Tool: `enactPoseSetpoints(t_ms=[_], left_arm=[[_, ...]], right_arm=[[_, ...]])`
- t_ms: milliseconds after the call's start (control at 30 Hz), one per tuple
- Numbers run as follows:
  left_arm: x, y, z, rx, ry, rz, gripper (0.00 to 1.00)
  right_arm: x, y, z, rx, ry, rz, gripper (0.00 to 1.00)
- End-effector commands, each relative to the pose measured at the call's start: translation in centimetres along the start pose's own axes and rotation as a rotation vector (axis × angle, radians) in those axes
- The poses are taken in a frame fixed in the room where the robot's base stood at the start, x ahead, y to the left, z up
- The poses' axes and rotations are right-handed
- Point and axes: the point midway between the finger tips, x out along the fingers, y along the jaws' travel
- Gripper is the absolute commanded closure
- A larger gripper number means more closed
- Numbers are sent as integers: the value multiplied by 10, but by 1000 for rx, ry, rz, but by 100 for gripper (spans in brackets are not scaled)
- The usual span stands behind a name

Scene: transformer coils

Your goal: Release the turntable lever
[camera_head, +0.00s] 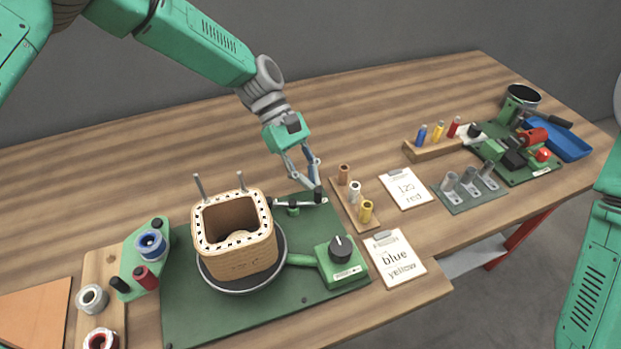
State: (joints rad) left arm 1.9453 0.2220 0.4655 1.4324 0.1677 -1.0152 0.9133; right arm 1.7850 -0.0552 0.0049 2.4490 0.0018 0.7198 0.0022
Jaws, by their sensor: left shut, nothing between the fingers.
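The turntable (242,289) is a round grey plate on a green base board (190,318), and a square wooden coil former with a dotted white rim (238,258) stands on it. The turntable lever (300,203) is a small metal bar on a green mount at the board's back right edge. My left gripper (315,184) is shut and empty, pointing down right at the lever's right end. Its fingertips overlap that end in the picture; I cannot tell whether they touch it. My right gripper is not in view.
A green box with a black knob (341,249) sits at the board's front right. A wooden spool rack (354,209) stands close right of the lever. Two note cards (405,190) lie farther right. Two upright rods (241,181) rise behind the former.

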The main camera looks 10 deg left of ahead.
Motion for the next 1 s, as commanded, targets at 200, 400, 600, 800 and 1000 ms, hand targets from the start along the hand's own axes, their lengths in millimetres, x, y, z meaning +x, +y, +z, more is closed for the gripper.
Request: enactPoseSetpoints(t_ms=[200,400,600,800,1000], left_arm=[[-39,2,-1,1,4,6,100],[-82,2,-2,0,3,5,100],[-108,1,-2,-1,1,2,100],[-116,1,-2,-1,0,0,100],[-116,1,-2,0,0,0,100]], right_arm=[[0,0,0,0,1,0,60],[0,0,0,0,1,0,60],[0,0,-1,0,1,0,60],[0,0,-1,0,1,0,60],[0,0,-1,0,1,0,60]])
